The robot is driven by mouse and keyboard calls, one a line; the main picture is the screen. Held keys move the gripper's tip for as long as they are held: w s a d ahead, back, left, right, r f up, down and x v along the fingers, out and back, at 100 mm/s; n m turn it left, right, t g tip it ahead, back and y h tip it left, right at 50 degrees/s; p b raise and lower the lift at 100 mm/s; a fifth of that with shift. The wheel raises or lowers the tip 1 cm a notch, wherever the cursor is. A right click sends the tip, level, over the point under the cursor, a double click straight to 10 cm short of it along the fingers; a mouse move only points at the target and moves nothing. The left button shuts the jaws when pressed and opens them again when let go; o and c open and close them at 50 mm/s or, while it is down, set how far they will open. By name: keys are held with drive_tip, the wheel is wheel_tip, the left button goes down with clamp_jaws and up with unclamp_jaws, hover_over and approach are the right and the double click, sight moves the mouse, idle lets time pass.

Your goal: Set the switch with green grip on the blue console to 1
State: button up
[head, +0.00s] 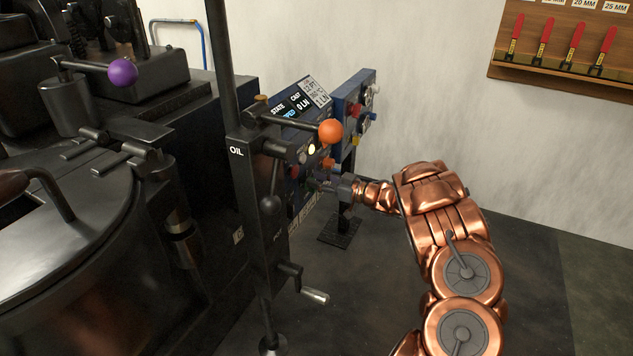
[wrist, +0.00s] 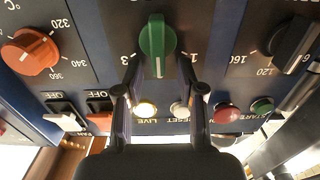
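The blue console (head: 356,92) stands behind the black post in the head view. In the wrist view, its panel (wrist: 215,25) fills the upper part. The switch with green grip (wrist: 157,36) is at the top middle there, its white line pointing straight down in the picture. Partly covered numerals flank its lower end. My gripper (wrist: 159,68) is open, its two fingertips apart on either side of the green grip's lower end, with no clear contact. In the head view, my gripper (head: 322,186) is at the console's face, and its tips and the green grip are hard to make out.
An orange-red dial (wrist: 30,50) is left of the green grip and a black knob (wrist: 292,43) right. Rockers, lamps and push buttons (wrist: 226,113) line the panel below. In the head view, a lever with an orange ball (head: 330,131) stands in front of the console.

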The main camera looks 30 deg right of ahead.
drive_tip(key=shift+w+a, duration=0.15)
drive_tip(key=shift+w, duration=0.15)
drive_tip(key=shift+c, duration=0.2)
clamp_jaws()
